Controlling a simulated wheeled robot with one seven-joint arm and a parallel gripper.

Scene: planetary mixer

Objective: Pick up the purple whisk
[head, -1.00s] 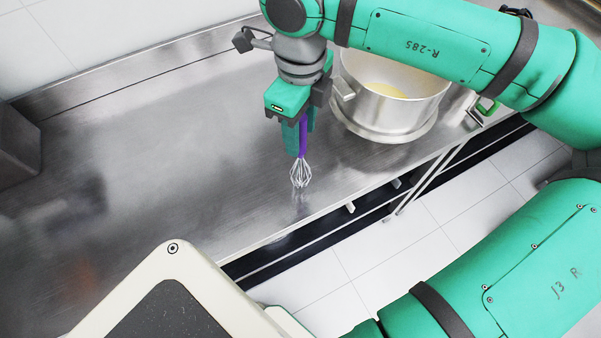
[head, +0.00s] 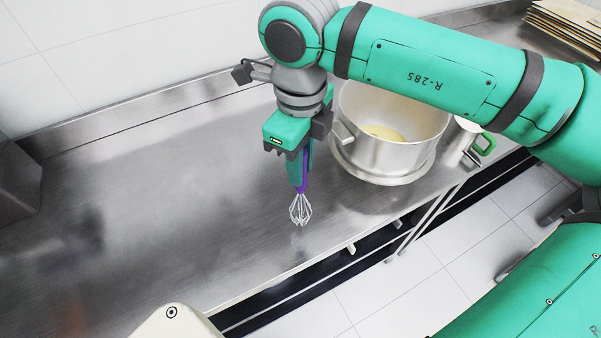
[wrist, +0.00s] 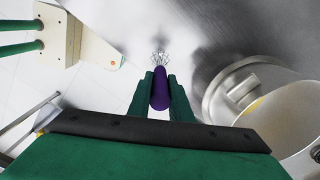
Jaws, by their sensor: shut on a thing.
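The purple whisk has a purple handle (wrist: 160,89) and a wire head (head: 301,209). My gripper (head: 302,172) is shut on the handle, with a green finger on each side of it in the wrist view (wrist: 160,84). The whisk hangs about upright, wires down, over the steel counter (head: 170,215). A faint reflection shows under the wires, and they look apart from the counter. The upper part of the handle is hidden by the fingers in the head view.
A large steel bowl (head: 388,150) with yellow contents stands just right of my gripper, partly behind my arm. A green-handled metal container (head: 464,142) is beside it. Brown flat boards (head: 567,25) lie at the far right.

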